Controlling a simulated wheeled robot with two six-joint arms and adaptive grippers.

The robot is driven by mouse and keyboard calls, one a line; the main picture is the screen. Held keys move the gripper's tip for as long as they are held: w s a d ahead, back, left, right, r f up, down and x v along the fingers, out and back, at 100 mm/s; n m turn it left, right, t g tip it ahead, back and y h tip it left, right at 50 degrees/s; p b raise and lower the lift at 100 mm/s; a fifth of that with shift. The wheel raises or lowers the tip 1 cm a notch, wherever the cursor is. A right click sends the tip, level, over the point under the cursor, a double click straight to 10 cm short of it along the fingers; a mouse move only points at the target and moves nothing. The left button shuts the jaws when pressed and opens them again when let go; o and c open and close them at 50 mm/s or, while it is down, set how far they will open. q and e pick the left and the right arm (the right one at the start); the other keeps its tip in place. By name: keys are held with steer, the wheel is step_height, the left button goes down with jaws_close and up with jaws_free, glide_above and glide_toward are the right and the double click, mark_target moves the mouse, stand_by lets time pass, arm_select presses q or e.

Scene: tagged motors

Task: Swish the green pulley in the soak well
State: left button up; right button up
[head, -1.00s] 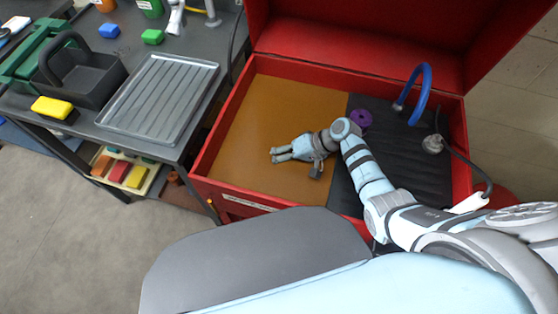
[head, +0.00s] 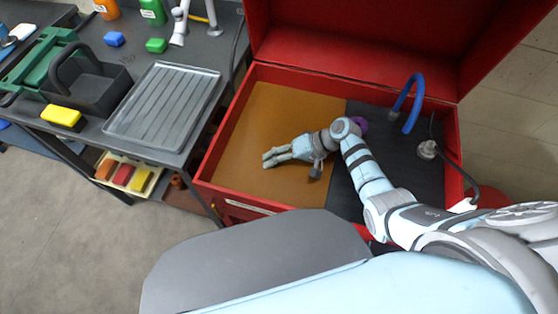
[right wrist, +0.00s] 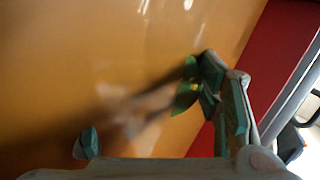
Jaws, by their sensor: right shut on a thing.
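The soak well (head: 262,120) is the amber left part of the red box; its glossy surface (right wrist: 100,50) fills most of the right wrist view. My right gripper (head: 266,158) is over the well, its fingers pointing left. In the right wrist view its fingers (right wrist: 140,115) are partly in sight, with a bright green piece, seemingly the green pulley (right wrist: 186,98), at the right finger. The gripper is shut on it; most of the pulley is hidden. I cannot tell how deep it is. My left gripper is out of view.
The red box (head: 222,135) has raised walls and an open lid. Its dark right part holds a purple object (head: 362,126) and a blue hose (head: 412,100). Left of it, a table carries a grey ribbed tray (head: 165,105), a dark caddy (head: 88,88) and a yellow block (head: 62,116).

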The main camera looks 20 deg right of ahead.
mark_target(287, 165)
steer(key=shift+f+b, duration=1.35)
steer(key=shift+f, duration=0.4)
step_height(287, 165, up, 4)
steer(key=p, duration=0.4)
step_height(287, 165, down, 4)
steer(key=b, duration=0.3)
step_height(287, 165, up, 4)
steer(key=p, duration=0.3)
steer(key=shift+f, duration=0.1)
step_height(287, 165, down, 4)
steer(key=b, duration=0.3)
step_height(287, 165, up, 4)
steer(key=p, duration=0.3)
steer(key=shift+p, duration=0.4)
step_height(287, 165, down, 4)
steer(key=b, duration=0.3)
steer(key=shift+b, duration=0.3)
